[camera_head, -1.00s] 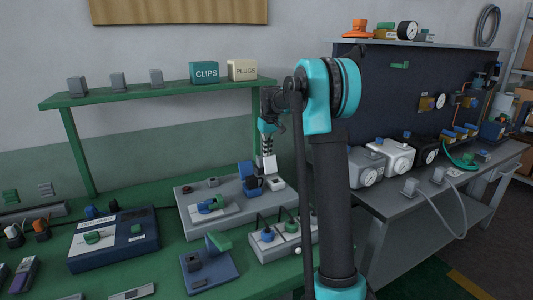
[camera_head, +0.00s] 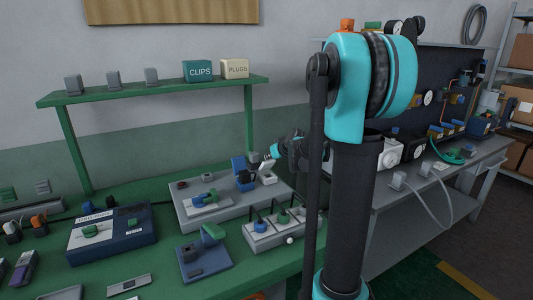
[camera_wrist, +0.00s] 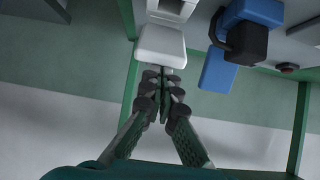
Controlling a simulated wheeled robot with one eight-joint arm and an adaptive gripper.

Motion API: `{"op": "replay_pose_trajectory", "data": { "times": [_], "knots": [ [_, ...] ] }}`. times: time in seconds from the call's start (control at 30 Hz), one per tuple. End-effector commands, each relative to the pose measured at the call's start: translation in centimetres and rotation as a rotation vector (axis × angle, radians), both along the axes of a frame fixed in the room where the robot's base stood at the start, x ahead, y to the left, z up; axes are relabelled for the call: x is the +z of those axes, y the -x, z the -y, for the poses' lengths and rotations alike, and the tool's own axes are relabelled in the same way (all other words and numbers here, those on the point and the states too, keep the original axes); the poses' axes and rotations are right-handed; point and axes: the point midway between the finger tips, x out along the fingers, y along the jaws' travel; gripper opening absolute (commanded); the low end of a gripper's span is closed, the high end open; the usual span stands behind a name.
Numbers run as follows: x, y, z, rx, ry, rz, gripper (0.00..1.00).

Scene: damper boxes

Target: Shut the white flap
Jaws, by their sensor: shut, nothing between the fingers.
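The white flap (camera_wrist: 160,45) stands raised on its small white box (camera_head: 269,179), on the grey panel. In the head view the flap (camera_head: 267,165) is tilted up. My gripper (camera_wrist: 164,78) is shut and empty, its fingertips right at the flap's free edge in the wrist view. I cannot tell whether they touch it. In the head view my gripper's teal wrist part is just above the flap and the fingertips are hard to make out.
A raised blue flap (camera_head: 238,163) with a black and blue part (camera_wrist: 246,38) stands close beside the white flap. A socket strip (camera_head: 275,232) lies in front of the grey panel (camera_head: 190,217). The green shelf (camera_head: 160,92) is behind.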

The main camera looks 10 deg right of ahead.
Motion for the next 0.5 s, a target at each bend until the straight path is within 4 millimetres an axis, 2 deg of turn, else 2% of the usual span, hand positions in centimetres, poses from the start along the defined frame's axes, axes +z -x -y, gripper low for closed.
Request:
{"op": "replay_pose_trajectory", "data": {
  "times": [0.5],
  "knots": [
    [-3.8,3.5,1.1,0.001,0.001,-0.005,0.00]
  ]
}}
